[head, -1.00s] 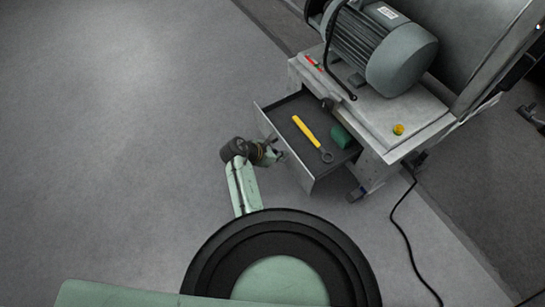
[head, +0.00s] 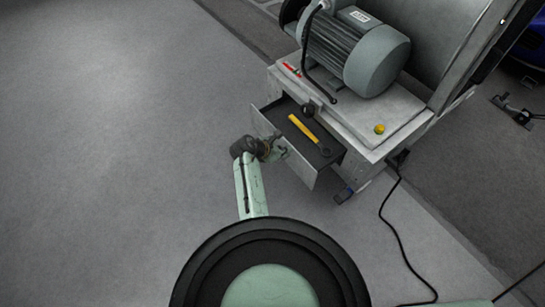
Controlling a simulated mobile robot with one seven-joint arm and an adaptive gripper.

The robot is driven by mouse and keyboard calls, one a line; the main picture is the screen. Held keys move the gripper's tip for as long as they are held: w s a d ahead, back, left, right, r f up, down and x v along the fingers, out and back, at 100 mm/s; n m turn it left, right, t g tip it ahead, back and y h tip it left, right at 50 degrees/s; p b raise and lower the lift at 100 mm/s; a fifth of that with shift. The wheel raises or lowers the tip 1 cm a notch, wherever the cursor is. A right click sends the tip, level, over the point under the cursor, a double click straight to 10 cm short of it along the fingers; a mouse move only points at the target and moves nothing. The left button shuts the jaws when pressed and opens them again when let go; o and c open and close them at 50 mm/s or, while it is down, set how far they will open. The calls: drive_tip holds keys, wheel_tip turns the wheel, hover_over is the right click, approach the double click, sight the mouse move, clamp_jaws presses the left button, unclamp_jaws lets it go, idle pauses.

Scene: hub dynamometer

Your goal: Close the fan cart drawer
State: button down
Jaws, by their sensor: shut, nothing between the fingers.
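The fan cart drawer (head: 268,133) is partly open on the near-left side of the fan cart (head: 395,138). A yellow-handled tool (head: 303,129) with a dark end lies in it. My gripper (head: 281,152) is shut with nothing in it. It is at the outside of the drawer's front panel, near its middle. I cannot tell whether the fingertips touch the panel or its handle. The back of the drawer is hidden under the cart top.
A large grey motor (head: 360,50) stands on the cart top, with a yellow knob (head: 379,129) at the near corner. A black cable (head: 386,215) runs over the floor to the right. The floor to the left (head: 110,120) is clear.

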drive_tip(key=w+d, duration=0.3)
drive_tip(key=d, duration=0.1)
drive_tip(key=w+d+b, duration=0.1)
drive_tip(key=w+d, duration=0.2)
drive_tip(key=d, duration=0.1)
drive_tip(key=w+d+b, duration=0.1)
drive_tip(key=w+d, duration=0.1)
drive_tip(key=d, duration=0.2)
drive_tip(key=shift+w+d+f, duration=0.1)
drive_tip(key=shift+w, duration=0.3)
drive_tip(key=shift+w+d+b, duration=0.3)
drive_tip(key=shift+w+d, duration=0.05)
drive_tip(key=shift+d, duration=0.1)
drive_tip(key=shift+w+d, duration=0.1)
drive_tip(key=shift+w+d+r, duration=0.1)
drive_tip(key=shift+r, duration=0.15)
